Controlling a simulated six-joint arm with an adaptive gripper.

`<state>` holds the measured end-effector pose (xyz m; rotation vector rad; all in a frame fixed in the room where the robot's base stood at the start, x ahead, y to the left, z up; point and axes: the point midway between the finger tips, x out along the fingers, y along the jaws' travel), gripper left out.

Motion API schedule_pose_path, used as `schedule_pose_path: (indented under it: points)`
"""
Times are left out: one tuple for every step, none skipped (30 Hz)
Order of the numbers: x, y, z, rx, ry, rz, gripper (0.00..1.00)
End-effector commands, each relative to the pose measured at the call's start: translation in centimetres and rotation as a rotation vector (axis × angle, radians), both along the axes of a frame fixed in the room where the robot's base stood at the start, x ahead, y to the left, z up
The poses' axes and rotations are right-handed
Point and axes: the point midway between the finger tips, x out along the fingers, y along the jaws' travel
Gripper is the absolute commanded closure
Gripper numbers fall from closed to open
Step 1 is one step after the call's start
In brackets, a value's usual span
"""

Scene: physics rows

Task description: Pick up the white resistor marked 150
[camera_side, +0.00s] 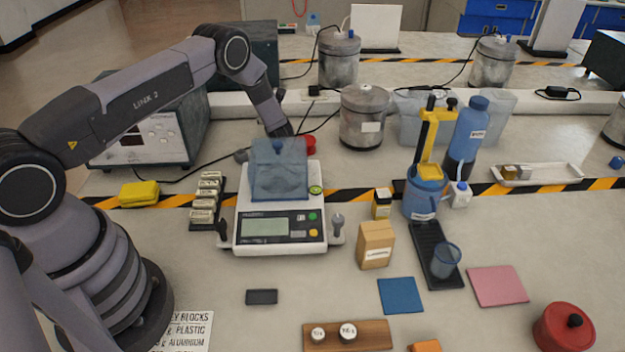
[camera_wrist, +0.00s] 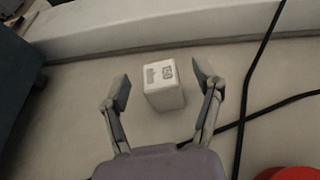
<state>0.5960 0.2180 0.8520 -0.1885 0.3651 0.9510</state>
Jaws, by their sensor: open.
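A white box-shaped block (camera_wrist: 163,86), which looks marked 150, stands on the bench in the wrist view. Its marked face is turned up toward the camera. My gripper (camera_wrist: 162,84) is open, with one finger on each side of the block and a visible gap at both sides. I cannot tell how high the fingertips are above the bench. In the side view my wrist reaches down behind the scale's blue clear cover (camera_side: 279,170). The fingertips and the white block are hidden there.
A black cable (camera_wrist: 257,75) runs just right of the gripper, and a red object (camera_wrist: 292,173) is at lower right. A pale raised ledge (camera_wrist: 190,27) lies beyond the block. In the side view, a metal canister (camera_side: 364,110) stands right of my wrist.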

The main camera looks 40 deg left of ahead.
Motion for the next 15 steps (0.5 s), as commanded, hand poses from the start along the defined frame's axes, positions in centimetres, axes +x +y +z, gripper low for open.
schedule_pose_path:
  points:
    - [0.43,0.76,-0.13,0.000,-0.005,0.004,0.35]
    - [0.63,1.02,-0.27,-0.001,-0.005,0.003,0.35]
    - [0.82,1.32,-0.39,-0.001,-0.005,0.003,0.35]
    - [0.94,1.49,-0.43,0.001,-0.004,0.002,0.35]
    - [1.01,1.61,-0.50,0.000,-0.003,0.002,0.35]
    - [1.07,1.70,-0.56,0.000,-0.003,0.002,0.35]
    - [1.11,1.72,-0.57,-0.001,-0.003,0.001,0.35]
    - [1.12,1.74,-0.58,-0.001,-0.003,0.001,0.35]
    - [1.13,1.73,-0.57,-0.001,-0.003,0.001,0.35]
    - [1.12,1.72,-0.56,-0.001,-0.003,0.001,0.35]
    - [1.12,1.72,-0.56,-0.001,-0.003,0.001,0.35]
    - [1.12,1.71,-0.55,-0.001,-0.003,0.001,0.35]
    - [1.12,1.71,-0.55,-0.001,-0.003,0.001,0.37]
    - [1.11,1.71,-0.54,-0.001,-0.003,0.001,0.41]
    - [1.11,1.71,-0.54,-0.001,-0.003,0.001,0.46]
